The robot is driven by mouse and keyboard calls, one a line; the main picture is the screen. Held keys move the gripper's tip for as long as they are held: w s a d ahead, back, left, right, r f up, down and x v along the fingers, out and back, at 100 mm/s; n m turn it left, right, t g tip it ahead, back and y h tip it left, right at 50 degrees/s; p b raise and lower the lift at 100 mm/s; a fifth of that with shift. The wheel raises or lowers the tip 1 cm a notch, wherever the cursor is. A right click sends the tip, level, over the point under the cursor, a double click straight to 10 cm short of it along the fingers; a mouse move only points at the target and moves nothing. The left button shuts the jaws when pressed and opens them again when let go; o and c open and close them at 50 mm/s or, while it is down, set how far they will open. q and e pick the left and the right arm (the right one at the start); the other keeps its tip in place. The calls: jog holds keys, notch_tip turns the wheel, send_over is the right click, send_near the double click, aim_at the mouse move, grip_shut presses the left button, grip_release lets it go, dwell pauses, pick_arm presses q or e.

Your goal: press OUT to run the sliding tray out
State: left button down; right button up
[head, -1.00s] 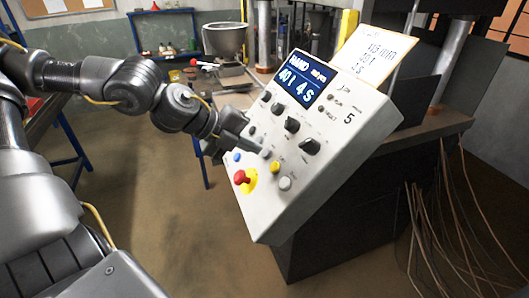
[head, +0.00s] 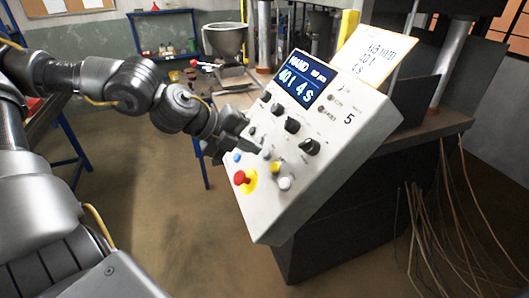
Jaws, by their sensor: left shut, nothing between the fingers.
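The white slanted control panel (head: 335,135) stands at the middle. Its lower part carries a blue button (head: 237,157), a pale button (head: 266,153), a yellow button (head: 275,167), a white-grey button (head: 285,184) and a red mushroom button (head: 241,177) on a yellow surround. The labels are too small to read, so I cannot tell which button is OUT. My left gripper (head: 253,145) is shut and empty, its tip just up and left of the pale button; contact cannot be told. The sliding tray cannot be made out. My right gripper is not in view.
The panel's lit screen (head: 304,79) reads HAND, 40 t, 4 S. Black knobs (head: 292,125) sit below it, close to my left gripper. A card (head: 376,55) stands on the panel's top edge. Loose cables (head: 440,240) hang at right.

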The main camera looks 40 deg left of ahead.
pick_arm(q)
jog(key=shift+b+x, duration=0.9)
jog(key=shift+b, duration=0.2)
dwell(0.6)
jog(key=shift+b, duration=0.35)
dwell(0.4)
dwell(0.4)
jog(key=shift+s+a+r+p, duration=0.25)
jog(key=shift+r+p, duration=0.3)
jog(key=shift+p, duration=0.1)
jog(key=p+v, duration=0.6)
jog(key=p, duration=0.1)
jog(key=shift+s+a, duration=0.15)
jog(key=shift+s, duration=0.2)
